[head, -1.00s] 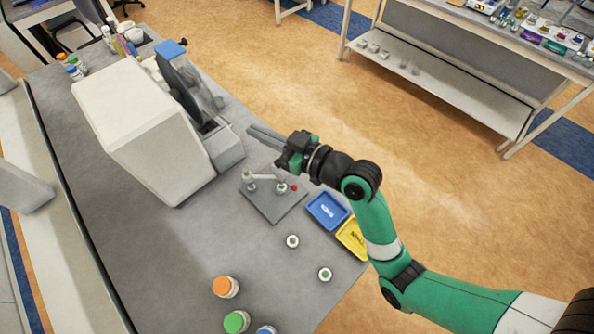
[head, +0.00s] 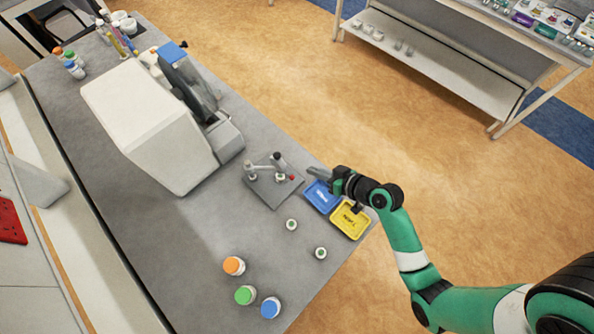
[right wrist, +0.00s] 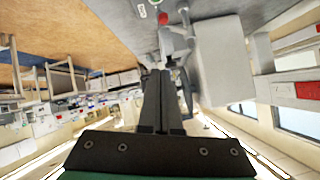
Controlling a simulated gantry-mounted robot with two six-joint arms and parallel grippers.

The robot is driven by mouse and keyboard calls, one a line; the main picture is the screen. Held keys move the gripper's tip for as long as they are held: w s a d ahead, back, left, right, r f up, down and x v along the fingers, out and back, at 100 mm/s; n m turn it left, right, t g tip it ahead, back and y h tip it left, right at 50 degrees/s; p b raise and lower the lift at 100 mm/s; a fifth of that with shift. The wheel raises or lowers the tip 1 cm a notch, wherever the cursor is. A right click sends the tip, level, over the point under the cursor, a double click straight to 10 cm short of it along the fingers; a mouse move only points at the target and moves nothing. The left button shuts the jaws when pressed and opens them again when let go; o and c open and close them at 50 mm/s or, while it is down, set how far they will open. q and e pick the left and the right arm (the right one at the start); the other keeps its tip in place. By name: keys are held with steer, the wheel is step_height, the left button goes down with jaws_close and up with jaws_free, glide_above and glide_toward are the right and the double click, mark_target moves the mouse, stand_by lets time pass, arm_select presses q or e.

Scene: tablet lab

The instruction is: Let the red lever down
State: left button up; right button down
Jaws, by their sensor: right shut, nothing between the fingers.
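The press with the red lever stands on a grey base plate (head: 265,193) on the bench. Its red knob (head: 292,178) shows small at the press's right side, and again at the top of the right wrist view (right wrist: 163,18). How far the lever is raised is hard to tell. My right gripper (head: 312,171) is shut and empty, to the right of the press near the blue tray. Its closed fingers (right wrist: 157,72) point toward the lever in the right wrist view, apart from the knob. My left gripper is out of view.
A blue tray (head: 309,201) and a yellow tray (head: 343,230) lie by the bench edge. Two small vials (head: 291,225) stand in front of the press. Three capped bottles (head: 244,295) stand nearer. A large white machine (head: 150,125) fills the left of the bench.

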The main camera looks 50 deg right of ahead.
steer(key=w+a+f+b, duration=0.1)
steer(key=w+f, duration=0.5)
steer(key=f, duration=0.2)
steer(key=shift+a, duration=0.25)
